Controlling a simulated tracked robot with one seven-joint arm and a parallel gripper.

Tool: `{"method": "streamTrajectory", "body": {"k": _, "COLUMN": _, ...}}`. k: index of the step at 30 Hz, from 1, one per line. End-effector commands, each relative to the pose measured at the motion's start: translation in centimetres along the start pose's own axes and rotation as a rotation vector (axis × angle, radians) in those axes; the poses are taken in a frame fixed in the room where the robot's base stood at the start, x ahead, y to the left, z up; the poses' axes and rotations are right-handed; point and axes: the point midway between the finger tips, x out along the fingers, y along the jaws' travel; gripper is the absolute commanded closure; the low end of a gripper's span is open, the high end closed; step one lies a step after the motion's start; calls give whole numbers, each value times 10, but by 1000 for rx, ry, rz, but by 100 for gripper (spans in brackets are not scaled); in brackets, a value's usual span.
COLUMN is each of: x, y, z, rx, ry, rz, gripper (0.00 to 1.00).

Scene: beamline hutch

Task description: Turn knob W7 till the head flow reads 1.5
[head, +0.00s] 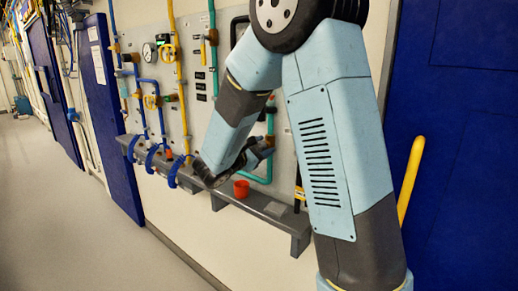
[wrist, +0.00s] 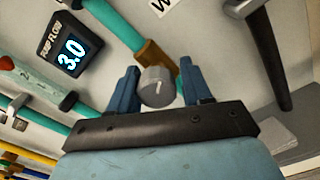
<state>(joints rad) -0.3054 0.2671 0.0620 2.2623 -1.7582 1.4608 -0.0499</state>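A grey round knob (wrist: 157,88) with a white pointer mark sits on a brown valve body (wrist: 158,58) on a teal pipe in the wrist view. I take it for W7, but only a "W" shows on the cut-off plate above. My gripper (wrist: 160,84) has its two blue fingers on either side of the knob, with a narrow gap seeming to remain. In the head view my gripper (head: 250,155) is at the panel, and my arm hides the knob.
A grey shelf (head: 275,212) with an orange-red cup (head: 241,189) runs below the pipe panel. Yellow, blue and teal pipes and a gauge (head: 149,50) lie to the left. A dark handle (wrist: 268,60) stands right of the fingers.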

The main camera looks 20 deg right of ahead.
Motion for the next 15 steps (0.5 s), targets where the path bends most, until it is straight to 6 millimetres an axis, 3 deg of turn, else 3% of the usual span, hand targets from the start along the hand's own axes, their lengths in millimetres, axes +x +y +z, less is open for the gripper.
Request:
{"method": "streamTrajectory", "body": {"k": 5, "x": -1, "y": 1, "z": 0, "rx": 0, "ry": 2, "rz": 2, "gripper": 36}}
{"method": "streamTrajectory", "body": {"k": 15, "x": -7, "y": 2, "z": -1, "rx": 0, "ry": 5, "rz": 6, "gripper": 35}}
